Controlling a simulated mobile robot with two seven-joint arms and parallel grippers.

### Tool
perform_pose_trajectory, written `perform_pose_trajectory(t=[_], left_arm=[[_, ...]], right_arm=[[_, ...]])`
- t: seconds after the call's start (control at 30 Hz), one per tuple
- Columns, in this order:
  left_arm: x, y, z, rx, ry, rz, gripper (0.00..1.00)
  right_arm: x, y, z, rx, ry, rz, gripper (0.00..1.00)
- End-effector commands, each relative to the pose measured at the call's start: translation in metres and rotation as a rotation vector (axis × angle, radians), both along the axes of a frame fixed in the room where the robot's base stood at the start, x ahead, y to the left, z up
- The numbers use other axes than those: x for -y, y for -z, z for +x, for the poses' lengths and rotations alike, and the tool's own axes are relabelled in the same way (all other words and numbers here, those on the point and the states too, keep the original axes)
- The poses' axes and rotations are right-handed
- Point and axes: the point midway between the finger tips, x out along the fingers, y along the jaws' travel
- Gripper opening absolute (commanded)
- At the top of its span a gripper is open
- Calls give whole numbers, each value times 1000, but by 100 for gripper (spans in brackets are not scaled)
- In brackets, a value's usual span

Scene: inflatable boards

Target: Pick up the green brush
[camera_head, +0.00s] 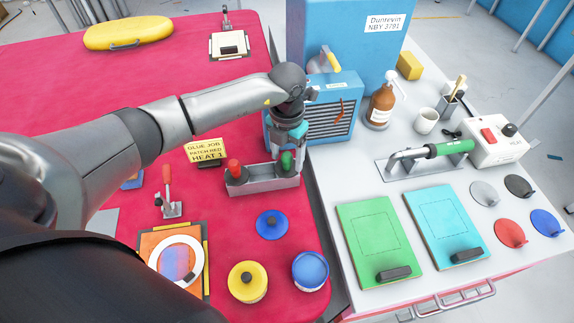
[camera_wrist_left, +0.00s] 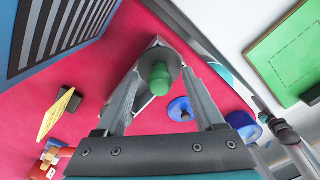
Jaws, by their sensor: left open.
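The green brush (camera_head: 287,161) stands upright at the right end of a grey metal holder (camera_head: 262,187), with a red-handled brush (camera_head: 235,171) at the left end. My left gripper (camera_head: 289,148) is directly over the green brush, pointing down, with its jaws open. In the left wrist view the rounded green handle (camera_wrist_left: 160,78) shows between the two spread fingers, with a visible gap on each side. The brush's lower part is hidden in the holder.
A blue heater-like box (camera_head: 325,112) stands close behind the gripper. A yellow note sign (camera_head: 205,151) is left of the holder. A blue lid (camera_head: 272,224), a yellow tin (camera_head: 248,281) and a blue tin (camera_head: 310,270) sit in front on the red table.

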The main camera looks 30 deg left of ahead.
Motion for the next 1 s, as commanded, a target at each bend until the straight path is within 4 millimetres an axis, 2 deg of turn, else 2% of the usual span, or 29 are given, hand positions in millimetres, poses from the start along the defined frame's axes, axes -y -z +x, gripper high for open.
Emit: perform_pose_trajectory(t=[0.1,0.37,0.9,1.0], left_arm=[[0,11,0,-1,1,0,70],[0,12,0,1,1,1,68],[0,12,0,1,1,0,7],[0,12,0,1,1,0,0]], right_arm=[[-1,1,1,2,0,2,0],[-5,1,1,3,1,7,0],[-5,1,1,2,2,7,0],[-5,1,1,2,2,7,0]])
